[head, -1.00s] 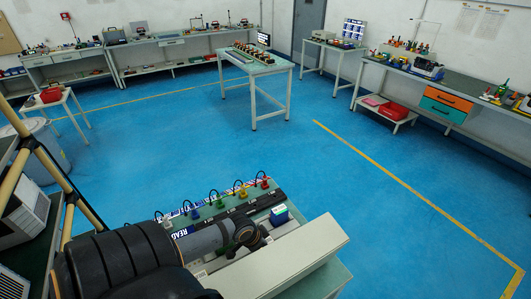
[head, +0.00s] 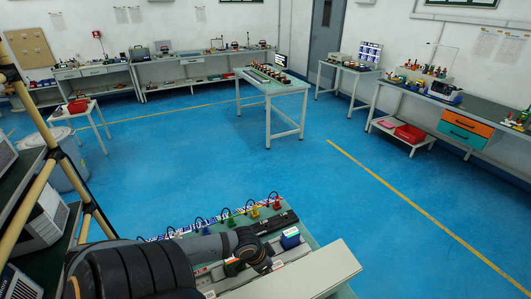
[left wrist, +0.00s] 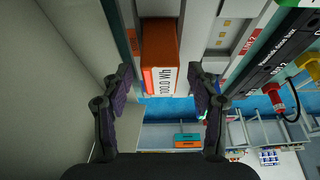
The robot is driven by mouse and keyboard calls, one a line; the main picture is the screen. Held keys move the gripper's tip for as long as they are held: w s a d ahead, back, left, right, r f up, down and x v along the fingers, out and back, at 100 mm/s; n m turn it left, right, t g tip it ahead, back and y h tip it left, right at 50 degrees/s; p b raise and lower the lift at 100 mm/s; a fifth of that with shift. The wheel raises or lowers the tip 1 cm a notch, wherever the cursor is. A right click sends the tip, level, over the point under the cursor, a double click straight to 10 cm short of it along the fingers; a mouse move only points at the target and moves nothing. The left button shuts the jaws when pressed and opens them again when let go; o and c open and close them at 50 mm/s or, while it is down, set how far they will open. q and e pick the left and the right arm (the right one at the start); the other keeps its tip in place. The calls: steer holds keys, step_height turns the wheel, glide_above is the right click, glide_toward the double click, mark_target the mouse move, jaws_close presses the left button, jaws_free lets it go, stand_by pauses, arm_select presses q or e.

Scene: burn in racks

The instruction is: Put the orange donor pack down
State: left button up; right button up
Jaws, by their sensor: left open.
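The orange donor pack (left wrist: 159,42) shows in the left wrist view, with a white label on its near end. It lies against the light rack surface of the near bench, beside a pale panel. My left gripper (left wrist: 160,80) is open, with one dark finger on each side of the pack's near end and visible gaps between. In the head view my left arm reaches over the near bench and its gripper (head: 256,258) hides most of what is under it. My right gripper is not in view.
A blue pack (head: 290,238) sits on the near bench just right of my left gripper. Several coloured plugs with black cables (head: 254,212) line the bench's back edge. A long pale box (head: 300,275) stands along the front.

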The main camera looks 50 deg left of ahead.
arm_select(q)
steer(key=p+v, duration=0.5)
steer(key=v, duration=0.2)
steer(key=shift+r, duration=0.25)
